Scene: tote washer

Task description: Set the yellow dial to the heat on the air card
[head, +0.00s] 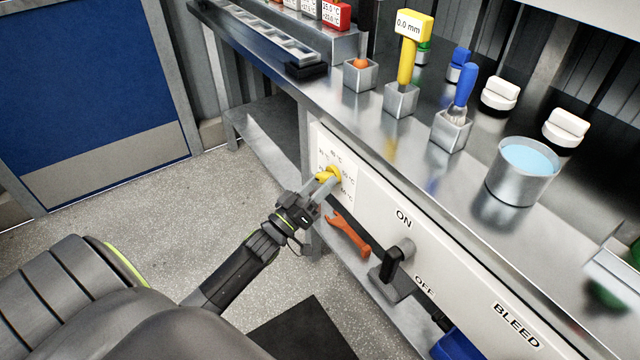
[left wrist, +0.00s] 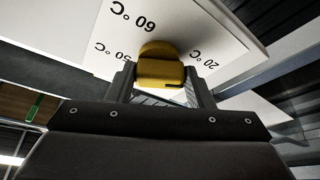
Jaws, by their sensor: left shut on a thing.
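The yellow dial (head: 329,174) sits on the white front panel, ringed by small temperature marks. In the left wrist view the dial (left wrist: 160,68) shows upside down, with 60 °C, 50 °C and 20 °C legible around it. A short dark mark shows on the dial's near face; I cannot tell which value it points to. My left gripper (head: 318,187) is closed around the dial, one finger on each side in the left wrist view (left wrist: 160,88). Small red and white temperature cards (head: 334,14) stand at the back of the counter; I cannot tell which is the air card. My right gripper is out of view.
An orange wrench (head: 347,233) and a black ON/OFF lever (head: 392,264) are right of the dial on the panel side. On the steel counter are a yellow-handled tool (head: 408,62), a blue-handled brush (head: 464,86) and a metal pot of blue liquid (head: 522,178).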

